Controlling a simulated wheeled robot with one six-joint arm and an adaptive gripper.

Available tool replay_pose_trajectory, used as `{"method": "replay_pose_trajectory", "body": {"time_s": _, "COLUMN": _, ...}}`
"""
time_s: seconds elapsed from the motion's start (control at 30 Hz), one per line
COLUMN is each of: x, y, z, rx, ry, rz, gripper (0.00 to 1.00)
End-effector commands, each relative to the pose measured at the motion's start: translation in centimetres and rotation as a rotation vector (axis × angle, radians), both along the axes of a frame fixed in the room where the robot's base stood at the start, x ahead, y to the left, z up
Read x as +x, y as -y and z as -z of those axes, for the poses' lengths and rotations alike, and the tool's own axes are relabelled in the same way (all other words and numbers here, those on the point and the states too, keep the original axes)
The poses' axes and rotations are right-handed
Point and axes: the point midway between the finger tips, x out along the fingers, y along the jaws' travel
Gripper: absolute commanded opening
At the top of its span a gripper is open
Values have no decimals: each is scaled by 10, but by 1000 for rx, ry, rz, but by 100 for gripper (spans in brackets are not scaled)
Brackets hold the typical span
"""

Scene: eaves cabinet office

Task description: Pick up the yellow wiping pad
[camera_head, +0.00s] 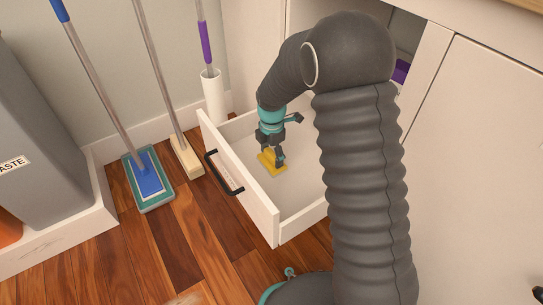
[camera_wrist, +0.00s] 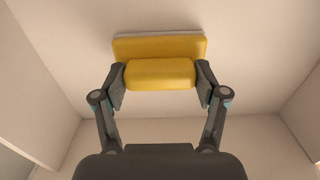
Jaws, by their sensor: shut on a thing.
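The yellow wiping pad (camera_head: 271,163) is inside the open drawer, towards its front left part. In the wrist view the pad (camera_wrist: 160,48) has a wide yellow base with a light edge and a raised yellow block on top. My gripper (camera_wrist: 160,76) is shut on the raised block, with one finger on each side. In the head view my gripper (camera_head: 277,156) points down into the drawer at the pad. I cannot tell whether the pad touches the drawer floor.
The white drawer (camera_head: 238,180) stands open, with a black handle (camera_head: 222,173) on its front. A blue mop (camera_head: 147,178), a broom (camera_head: 186,156) and a purple-handled brush in a white holder (camera_head: 213,96) stand at left. A grey waste bin (camera_head: 45,120) is far left.

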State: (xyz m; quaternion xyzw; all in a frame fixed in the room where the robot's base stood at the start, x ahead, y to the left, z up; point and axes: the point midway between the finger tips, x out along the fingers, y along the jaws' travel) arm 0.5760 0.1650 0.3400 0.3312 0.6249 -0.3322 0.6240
Motion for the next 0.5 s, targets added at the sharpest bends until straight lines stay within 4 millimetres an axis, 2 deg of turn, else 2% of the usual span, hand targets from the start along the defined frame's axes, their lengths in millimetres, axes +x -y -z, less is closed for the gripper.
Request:
{"method": "replay_pose_trajectory", "body": {"time_s": 0.17, "x": 1, "y": 0, "z": -18, "rx": 1, "ry": 3, "rz": 0, "gripper": 37}}
{"method": "replay_pose_trajectory", "body": {"time_s": 0.3, "x": 1, "y": 0, "z": -42, "rx": 1, "ry": 5, "rz": 0, "gripper": 37}}
{"method": "replay_pose_trajectory", "body": {"time_s": 0.5, "x": -14, "y": 41, "z": -66, "rx": 1, "ry": 3, "rz": 6, "gripper": 37}}
